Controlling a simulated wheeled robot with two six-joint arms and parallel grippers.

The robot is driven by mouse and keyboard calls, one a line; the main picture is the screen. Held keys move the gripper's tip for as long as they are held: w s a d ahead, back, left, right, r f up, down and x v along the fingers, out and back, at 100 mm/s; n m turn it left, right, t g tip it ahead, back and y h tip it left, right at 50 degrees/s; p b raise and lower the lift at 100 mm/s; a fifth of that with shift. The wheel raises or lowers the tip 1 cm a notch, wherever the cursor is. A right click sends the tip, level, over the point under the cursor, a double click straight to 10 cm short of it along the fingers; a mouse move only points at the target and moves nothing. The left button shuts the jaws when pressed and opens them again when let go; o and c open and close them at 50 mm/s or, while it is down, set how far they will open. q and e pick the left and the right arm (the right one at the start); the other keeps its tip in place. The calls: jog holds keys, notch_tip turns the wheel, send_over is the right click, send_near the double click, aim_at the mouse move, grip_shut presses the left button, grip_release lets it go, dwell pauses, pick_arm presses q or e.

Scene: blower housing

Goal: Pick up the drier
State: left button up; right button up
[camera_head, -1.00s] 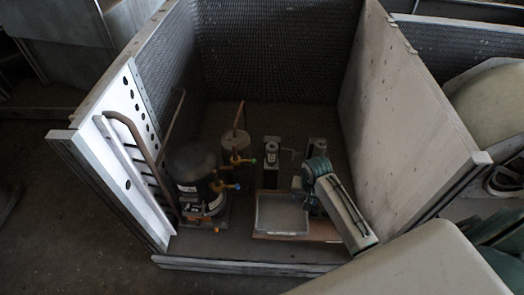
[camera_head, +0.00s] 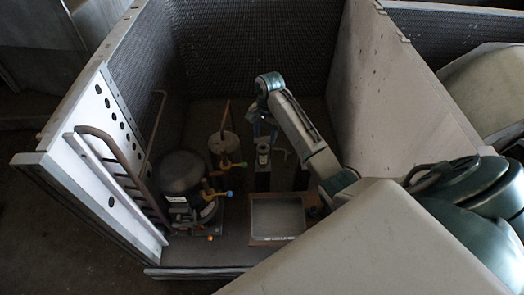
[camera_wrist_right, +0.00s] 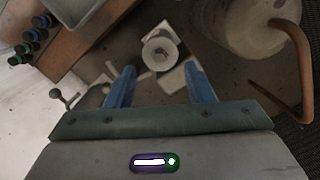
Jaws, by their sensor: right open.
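A small pale upright cylinder (camera_head: 263,148), apparently the drier, stands on a dark block on the housing floor. In the right wrist view its round top with a central hole (camera_wrist_right: 159,48) lies just beyond the fingertips, roughly centred between them. My right gripper (camera_head: 265,131) reaches over the housing from the right and points down at the cylinder. Its two blue fingers (camera_wrist_right: 159,72) are apart with nothing between them. I cannot tell the exact height gap. My left gripper is not in view.
A larger grey cylinder with a copper pipe (camera_head: 224,143) stands close on the left, by a black compressor (camera_head: 182,175) with coloured valves. A tray (camera_head: 252,238) lies in front. The housing's right wall (camera_head: 395,90) rises beside my arm.

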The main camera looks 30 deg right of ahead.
aim_at(263, 145)
jog(key=shift+s+a+f, duration=0.1)
jog(key=shift+a+f, duration=0.05)
jog(key=shift+f, duration=0.75)
jog(key=shift+a+f, duration=0.2)
jog(key=shift+f, duration=0.75)
jog(key=shift+s+a+f, duration=0.1)
jog(key=shift+a+f, duration=0.05)
jog(key=shift+f, duration=0.75)
grip_shut()
